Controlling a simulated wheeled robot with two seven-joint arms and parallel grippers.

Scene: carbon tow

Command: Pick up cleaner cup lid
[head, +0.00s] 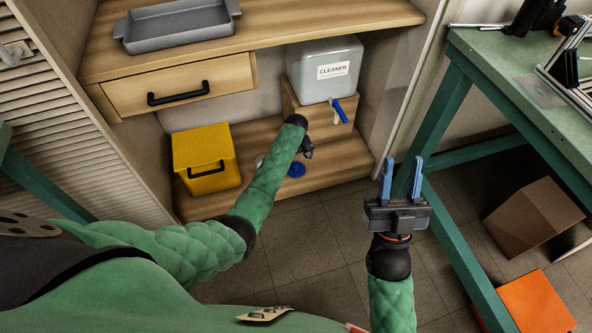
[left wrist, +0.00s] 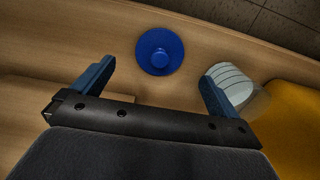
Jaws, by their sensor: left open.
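The blue round lid (head: 296,170) with a small centre knob lies flat on the lower wooden shelf. In the left wrist view the lid (left wrist: 160,52) sits ahead of the gap between my left fingers, apart from both. My left gripper (left wrist: 157,76) is open and empty; in the head view it is mostly hidden by its own arm, close to the lid. A pale ribbed cup (left wrist: 232,84) stands beside the lid, partly behind the right-hand finger. My right gripper (head: 402,168) is open and empty, in front of the cabinet near the green table leg.
A yellow bin (head: 205,150) stands left on the lower shelf. The cleaner container (head: 325,68) with a blue tap sits on a wooden block above. A drawer (head: 180,92), grey tray (head: 178,24) and green bench (head: 500,70) are around.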

